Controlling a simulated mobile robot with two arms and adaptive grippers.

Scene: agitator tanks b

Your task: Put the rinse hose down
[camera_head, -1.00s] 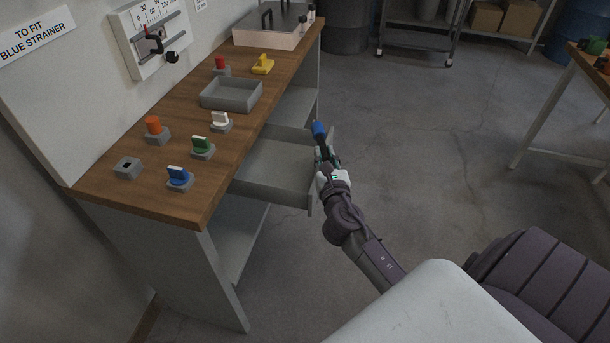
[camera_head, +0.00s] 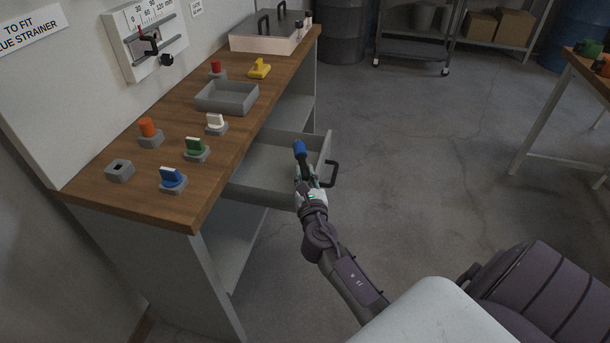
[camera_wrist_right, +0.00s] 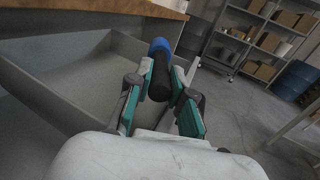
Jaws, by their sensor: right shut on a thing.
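My right gripper (camera_head: 304,168) is shut on a black cylindrical piece with a blue end (camera_head: 299,148), which seems to be the rinse hose's nozzle. In the right wrist view the black body (camera_wrist_right: 161,80) sits between the two green-padded fingers, with the blue end pointing away from me. No trailing hose line can be made out. In the head view the gripper is in front of the open grey drawer (camera_head: 262,162), over its right part; the height above it is hard to tell. My left gripper is not in view.
The wooden bench (camera_head: 110,203) holds a grey tray (camera_head: 228,97), several coloured knobs on grey bases and a square grey socket (camera_head: 120,171). The drawer's black handle (camera_head: 333,175) sticks out beside my right gripper. The floor to the right is open.

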